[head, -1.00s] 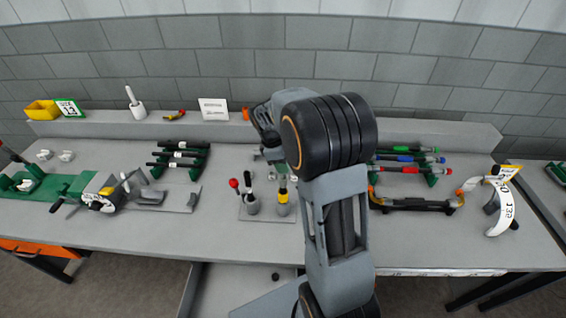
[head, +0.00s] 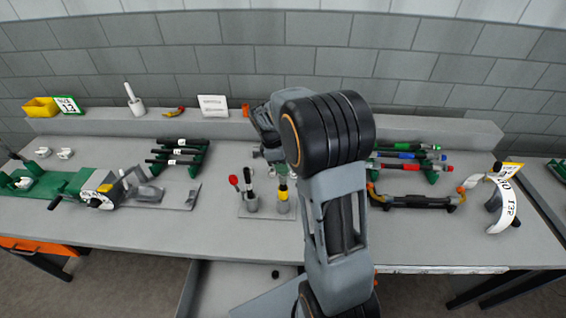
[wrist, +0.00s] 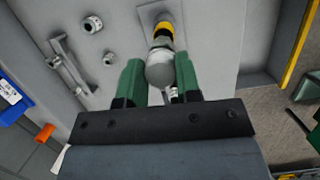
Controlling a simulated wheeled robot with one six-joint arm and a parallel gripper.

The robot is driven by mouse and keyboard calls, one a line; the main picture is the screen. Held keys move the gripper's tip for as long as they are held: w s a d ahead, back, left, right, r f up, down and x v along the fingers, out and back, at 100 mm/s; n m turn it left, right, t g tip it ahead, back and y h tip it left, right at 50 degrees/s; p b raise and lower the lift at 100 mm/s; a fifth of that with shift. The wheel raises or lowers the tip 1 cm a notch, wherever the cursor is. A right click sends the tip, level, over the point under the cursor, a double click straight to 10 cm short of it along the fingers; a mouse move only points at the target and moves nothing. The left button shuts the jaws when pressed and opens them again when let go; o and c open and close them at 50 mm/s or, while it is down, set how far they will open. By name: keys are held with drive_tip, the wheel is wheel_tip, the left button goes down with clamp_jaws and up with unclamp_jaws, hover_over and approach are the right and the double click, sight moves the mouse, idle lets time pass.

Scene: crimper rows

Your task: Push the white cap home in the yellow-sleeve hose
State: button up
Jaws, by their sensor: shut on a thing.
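My gripper (wrist: 158,82) shows in the wrist view with two green fingers pressed on either side of a pale, rounded piece, which I take for the white cap (wrist: 160,70). Just beyond it, in line, is a black and yellow banded piece (wrist: 162,30), apparently the yellow-sleeve hose. Whether cap and hose touch is hard to tell. In the head view the yellow-banded piece (head: 283,194) stands upright in a grey holder on a small plate, in front of my gripper. My arm hides much of the gripper there.
Small pale fittings (wrist: 93,24) lie nearby. A rack of coloured-sleeve hoses (head: 405,157) stands right; a lever device (head: 100,195) stands left. The bench front is partly clear.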

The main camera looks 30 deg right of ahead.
drive_tip(key=shift+f+b, duration=0.4)
drive_tip(key=shift+f, duration=0.3)
drive_tip(key=o, duration=1)
drive_tip(key=shift+r, duration=0.1)
drive_tip(key=shift+c, duration=0.2)
drive_tip(key=b+v, duration=0.1)
drive_tip(key=v, duration=1.2)
drive_tip(key=shift+r, duration=0.4)
drive_tip(key=shift+w, duration=0.1)
